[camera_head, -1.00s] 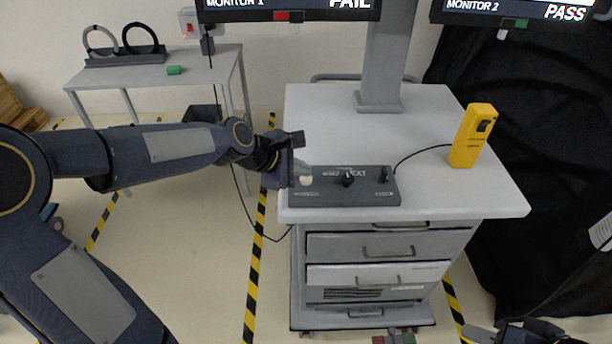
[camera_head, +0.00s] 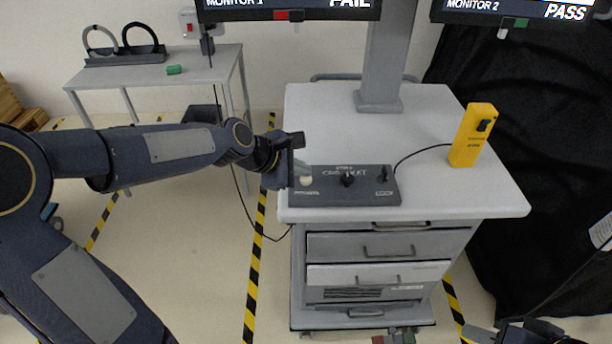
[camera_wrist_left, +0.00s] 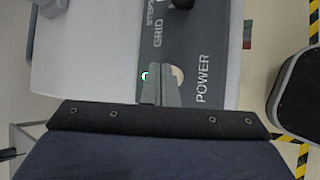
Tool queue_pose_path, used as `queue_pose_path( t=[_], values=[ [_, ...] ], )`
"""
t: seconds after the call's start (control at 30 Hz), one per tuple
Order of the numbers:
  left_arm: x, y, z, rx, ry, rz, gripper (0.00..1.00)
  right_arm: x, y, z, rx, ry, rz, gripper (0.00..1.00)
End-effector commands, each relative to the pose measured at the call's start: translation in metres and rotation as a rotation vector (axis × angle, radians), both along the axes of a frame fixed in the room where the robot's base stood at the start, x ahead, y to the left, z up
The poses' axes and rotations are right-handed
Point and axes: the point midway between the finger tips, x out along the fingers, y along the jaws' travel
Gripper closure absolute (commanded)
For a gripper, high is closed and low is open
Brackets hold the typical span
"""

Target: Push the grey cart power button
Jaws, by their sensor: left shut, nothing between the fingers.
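The grey cart (camera_head: 440,190) stands in the middle of the head view. A dark control panel (camera_head: 330,198) lies on its top near the front left edge. The panel has a pale round power button (camera_head: 306,180) at its left end; in the left wrist view the button (camera_wrist_left: 178,76) shows beside the word POWER. My left gripper (camera_head: 300,166) is shut and empty, its tips right at the button. In the left wrist view the fingers (camera_wrist_left: 160,84) partly cover the button; I cannot tell whether they press it. My right gripper (camera_head: 535,332) shows only partly at the bottom right edge.
A yellow handheld device (camera_head: 473,135) stands on the cart's right side, cabled to the panel. The monitor post (camera_head: 385,60) rises at the back. A side table (camera_head: 150,73) stands at the left. A black drape (camera_head: 545,130) hangs at the right.

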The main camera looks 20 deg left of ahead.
Motion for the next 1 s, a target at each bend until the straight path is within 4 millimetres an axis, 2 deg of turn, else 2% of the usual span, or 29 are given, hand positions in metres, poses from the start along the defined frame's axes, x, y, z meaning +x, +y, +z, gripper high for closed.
queue_pose_path(
  t=[0.1, 0.4, 0.73, 1.0],
  values=[
    [0.0, 0.0, -0.006, 0.001, 0.002, -0.001, 1.0, 0.0, 0.0, -0.004, 0.0, 0.0, 0.0, 0.65],
    [0.0, 0.0, -0.007, 0.001, 0.003, -0.001, 1.0, 0.0, 0.0, -0.003, 0.0, 0.0, 0.0, 0.65],
    [-0.001, -0.001, 0.003, 0.0, 0.003, -0.001, 1.0, 0.0, 0.0, 0.007, 0.0, 0.0, 0.0, 0.65],
    [0.0, 0.0, 0.003, 0.0, 0.002, 0.0, 1.0, 0.0, 0.0, 0.007, 0.0, 0.0, 0.0, 0.65]
  ],
)
